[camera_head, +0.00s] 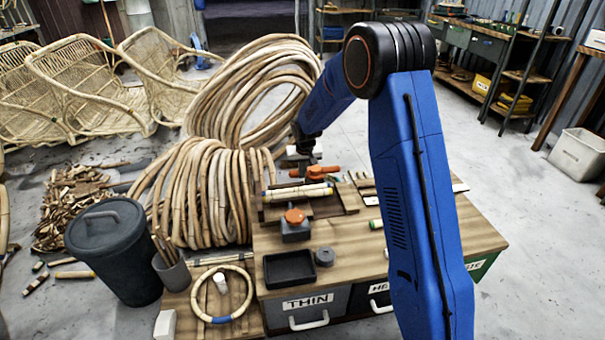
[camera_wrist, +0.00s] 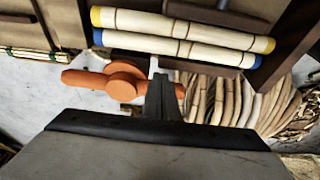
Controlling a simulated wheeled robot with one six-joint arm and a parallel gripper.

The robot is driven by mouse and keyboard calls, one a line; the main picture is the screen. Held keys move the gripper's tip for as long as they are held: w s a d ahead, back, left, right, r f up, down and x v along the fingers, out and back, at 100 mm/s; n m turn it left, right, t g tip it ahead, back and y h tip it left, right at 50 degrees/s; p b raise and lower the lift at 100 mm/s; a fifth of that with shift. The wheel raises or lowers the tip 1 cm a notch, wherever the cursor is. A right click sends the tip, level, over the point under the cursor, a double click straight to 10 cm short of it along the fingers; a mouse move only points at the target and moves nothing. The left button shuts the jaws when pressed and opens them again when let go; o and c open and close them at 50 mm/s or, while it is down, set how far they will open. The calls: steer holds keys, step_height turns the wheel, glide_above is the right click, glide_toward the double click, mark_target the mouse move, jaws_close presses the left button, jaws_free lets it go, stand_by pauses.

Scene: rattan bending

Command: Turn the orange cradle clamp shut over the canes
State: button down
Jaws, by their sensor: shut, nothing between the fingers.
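The orange clamp (camera_head: 318,172) is behind the canes at the work table's far edge. In the wrist view its orange lever (camera_wrist: 88,80) lies alongside the canes, roughly parallel to them and not across them. Two pale canes (camera_wrist: 180,47) with yellow and blue ends rest side by side in the wooden cradle; they also show in the head view (camera_head: 298,193). My gripper (camera_wrist: 163,88) is shut and empty, its fingertips beside the clamp's round hub. The fingers partly cover the lever's short right part; I cannot tell whether they touch it.
A grey block with an orange knob (camera_head: 294,217) stands in front of the cradle. A black tray (camera_head: 289,269) and a small dark round piece (camera_head: 325,257) lie nearer. Large cane coils (camera_head: 200,195) crowd the table's left and back. The table's front middle has clear room.

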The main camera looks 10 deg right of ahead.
steer(key=w+m, duration=0.1)
steer(key=m, duration=0.1)
steer(key=w+a+m+h, duration=0.1)
steer(key=m, duration=0.1)
steer(key=shift+w+m, duration=0.3)
steer(key=shift+w, duration=0.1)
steer(key=w+d+m+g+h, duration=0.2)
steer(key=w+m, duration=0.5)
steer(key=m, duration=0.5)
steer(key=shift+d+g, duration=0.6)
steer(key=shift+d, duration=0.15)
steer(key=shift+w+d, duration=0.15)
steer(key=shift+d, duration=0.05)
steer(key=shift+a, duration=0.1)
